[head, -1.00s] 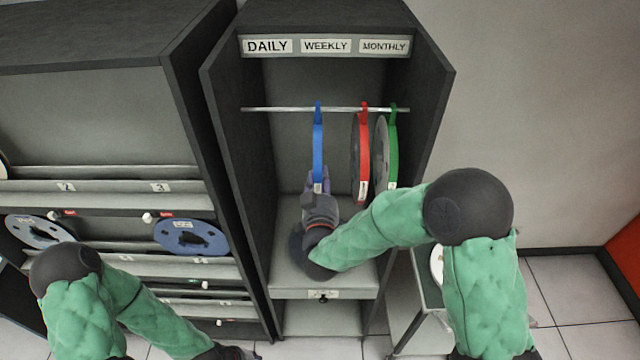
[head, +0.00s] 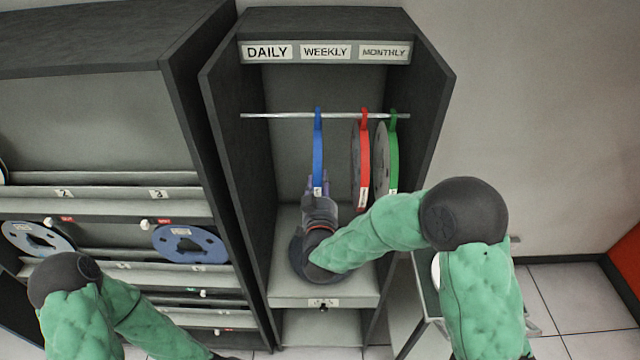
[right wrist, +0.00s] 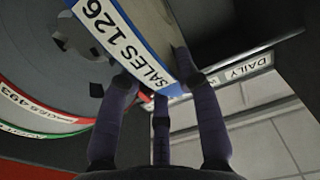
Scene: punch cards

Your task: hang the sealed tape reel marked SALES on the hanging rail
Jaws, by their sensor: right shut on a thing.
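The blue-rimmed reel (head: 318,155) is upright and edge-on in the head view, below the DAILY and WEEKLY signs. Its label reads SALES 126 in the right wrist view (right wrist: 121,42). Its blue hook meets the hanging rail (head: 270,115) and its top shows just above it; I cannot tell whether the rail bears its weight. My right gripper (head: 318,186) is shut on the reel's lower edge; its fingers (right wrist: 155,78) show beside the label in the wrist view. My left arm runs out of the bottom of the head view, and its gripper is not visible.
A red reel (head: 364,165) and a green reel (head: 393,155) hang to the right on the same rail. The rail's left stretch is bare. Cabinet walls (head: 235,170) close in both sides. A shelf unit (head: 110,208) with reels stands at left.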

